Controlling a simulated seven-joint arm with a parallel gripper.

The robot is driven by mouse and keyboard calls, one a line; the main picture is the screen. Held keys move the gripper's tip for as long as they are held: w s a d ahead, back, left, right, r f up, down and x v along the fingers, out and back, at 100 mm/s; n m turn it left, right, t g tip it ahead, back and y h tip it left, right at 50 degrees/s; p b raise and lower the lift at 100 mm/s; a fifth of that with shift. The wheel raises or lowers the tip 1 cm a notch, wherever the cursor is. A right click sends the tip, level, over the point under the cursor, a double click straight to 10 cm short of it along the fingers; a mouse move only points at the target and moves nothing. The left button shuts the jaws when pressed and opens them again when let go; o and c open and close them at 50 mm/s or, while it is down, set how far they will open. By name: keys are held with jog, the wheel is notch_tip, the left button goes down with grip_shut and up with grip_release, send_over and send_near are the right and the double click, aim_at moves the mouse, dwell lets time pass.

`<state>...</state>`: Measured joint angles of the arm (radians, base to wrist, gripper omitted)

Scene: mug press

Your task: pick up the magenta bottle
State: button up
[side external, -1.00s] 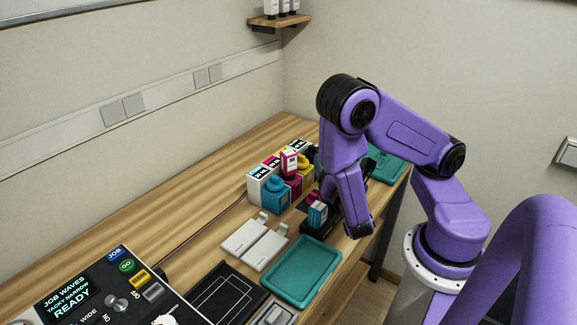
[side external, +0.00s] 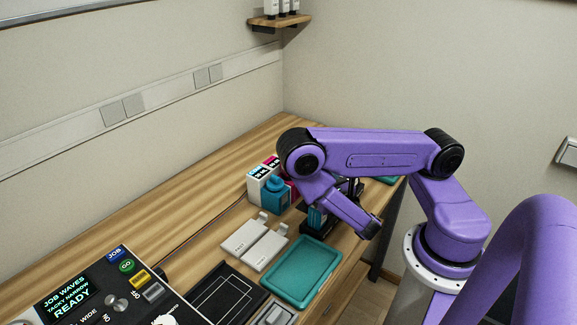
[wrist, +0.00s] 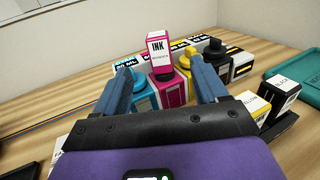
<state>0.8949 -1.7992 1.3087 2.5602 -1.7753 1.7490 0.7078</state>
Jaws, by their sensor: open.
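The magenta bottle (wrist: 160,52), with a white INK label on its front, stands upright on top of a magenta block (wrist: 172,92) in the wrist view. My gripper (wrist: 160,66) is open, with one blue finger to the left of the bottle and one to the right in the picture. The bottle appears between the fingertips and slightly beyond them; I cannot tell the exact distance. Nothing is gripped.
Beside the magenta block are a cyan unit (side external: 277,193), a yellow one (wrist: 187,66) and a black one (wrist: 216,52). A black rack (wrist: 283,127) holds yellow and black bottles at right. A teal tray (side external: 302,271) and white pads (side external: 241,236) lie nearer.

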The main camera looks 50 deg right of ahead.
jog(key=shift+r+x, duration=0.15)
jog(key=shift+x, duration=3.5)
jog(key=shift+r+x, duration=0.2)
jog(key=shift+x, duration=3.45)
jog(key=shift+a, duration=0.2)
jog(key=shift+c, duration=0.3)
jog(key=c, duration=1.2)
jog(key=shift+r, duration=0.15)
